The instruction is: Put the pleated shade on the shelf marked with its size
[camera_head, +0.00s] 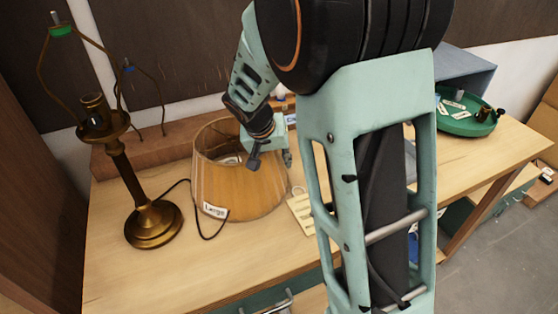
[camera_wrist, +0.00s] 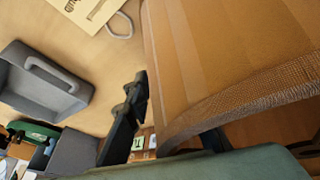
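The pleated shade (camera_head: 240,190) is a tan, open-topped cone standing upright on the table, with a white "Large" tag (camera_head: 215,211) low on its front. My gripper (camera_head: 271,158) points down at the shade's right rim. Its fingers are apart, one over the shade's opening and one outside the wall. In the wrist view the shade (camera_wrist: 225,60) fills the right side, and a dark finger (camera_wrist: 130,105) is close beside its wall. The other finger is mostly hidden there, and contact cannot be told. No shelf with a readable size mark shows.
A brass lamp (camera_head: 153,222) with a dark cord stands left of the shade. A cream card (camera_head: 302,212) lies to its right. A green tray (camera_head: 465,118) with small parts is at the far right. A grey bin (camera_wrist: 40,85) shows in the wrist view. Bare table (camera_head: 190,265) lies in front.

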